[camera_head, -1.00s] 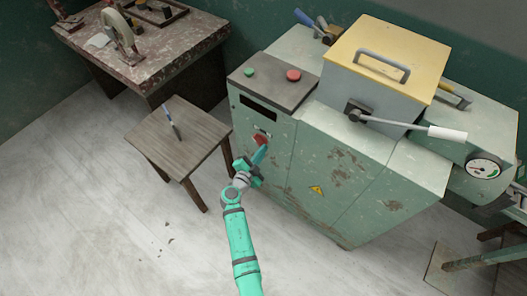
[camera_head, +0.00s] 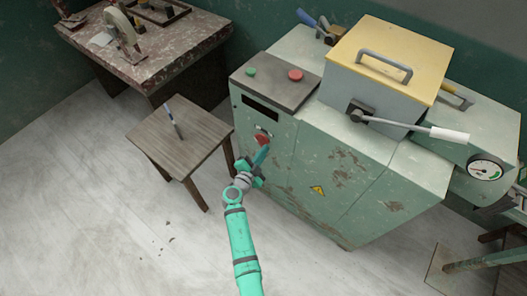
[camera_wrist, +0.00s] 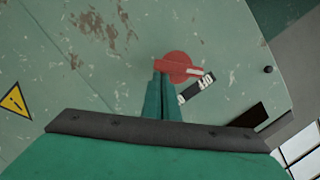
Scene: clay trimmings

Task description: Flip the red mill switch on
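The red switch (camera_head: 262,140) is on the front panel of the green mill (camera_head: 300,170), below a dark slot. In the wrist view the switch is a red disc (camera_wrist: 184,59) with a lighter red handle across it, beside a small black and white label (camera_wrist: 197,88). My gripper (camera_head: 264,154) is at the panel, just below the switch. In the wrist view its two green fingers (camera_wrist: 161,80) are together with nothing seen between them. Their tips overlap the left end of the handle; I cannot tell whether they touch it.
A green button (camera_head: 251,72) and a red button (camera_head: 295,75) are on the mill's top. A white-gripped lever (camera_head: 448,134) sticks out at right. A wooden stool (camera_head: 190,145) with a tool stands left of the mill. A worktable (camera_head: 150,65) is behind it.

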